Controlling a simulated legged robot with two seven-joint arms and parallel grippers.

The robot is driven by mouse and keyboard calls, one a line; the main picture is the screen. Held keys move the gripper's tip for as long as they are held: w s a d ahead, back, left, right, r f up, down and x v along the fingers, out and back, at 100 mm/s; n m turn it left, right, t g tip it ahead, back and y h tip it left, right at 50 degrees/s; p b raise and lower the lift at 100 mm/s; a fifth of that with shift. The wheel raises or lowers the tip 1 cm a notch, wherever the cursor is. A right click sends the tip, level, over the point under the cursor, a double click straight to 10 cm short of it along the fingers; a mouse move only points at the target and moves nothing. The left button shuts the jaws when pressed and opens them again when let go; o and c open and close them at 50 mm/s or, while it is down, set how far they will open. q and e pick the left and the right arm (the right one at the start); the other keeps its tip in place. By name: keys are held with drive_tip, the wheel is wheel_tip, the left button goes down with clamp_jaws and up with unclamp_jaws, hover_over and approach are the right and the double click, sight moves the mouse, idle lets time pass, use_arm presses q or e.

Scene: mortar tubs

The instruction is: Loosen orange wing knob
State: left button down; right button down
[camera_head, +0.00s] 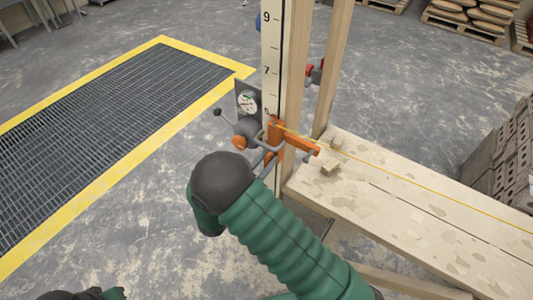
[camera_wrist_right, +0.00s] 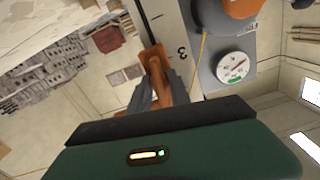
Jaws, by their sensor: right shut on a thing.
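An orange clamp (camera_head: 277,133) with an orange arm reaching right sits on the tall numbered staff (camera_head: 270,60). My right gripper (camera_head: 268,157) is beside it, its grey fingers partly hidden behind my wrist. In the right wrist view, my right gripper (camera_wrist_right: 152,98) is shut on an orange piece at the staff, which looks like the orange wing knob (camera_wrist_right: 154,62). Its lower part shows between the fingers. Another round orange cap (camera_head: 239,142) sits on a grey device left of the staff; it shows at the top of the wrist view (camera_wrist_right: 246,5).
A white dial (camera_head: 247,102) is beside the staff. A yellow string (camera_head: 400,177) runs right from the clamp above a mortar-splashed plank (camera_head: 345,200) with small wood blocks (camera_head: 331,168). Wooden posts (camera_head: 331,70) stand close behind. Grey blocks (camera_head: 508,150) are stacked at right. A yellow-edged floor grate (camera_head: 90,115) lies left.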

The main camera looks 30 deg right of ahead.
drive_tip(key=shift+r+n+p, duration=0.3)
drive_tip(key=shift+n+p, duration=0.4)
drive_tip(key=shift+n, duration=0.2)
drive_tip(key=shift+w, duration=0.1)
drive_tip(key=c, duration=1.2)
unclamp_jaws()
drive_tip(key=shift+a, duration=0.1)
drive_tip(key=shift+c, duration=0.2)
drive_tip(key=shift+f, duration=0.1)
drive_tip(key=shift+f, duration=0.1)
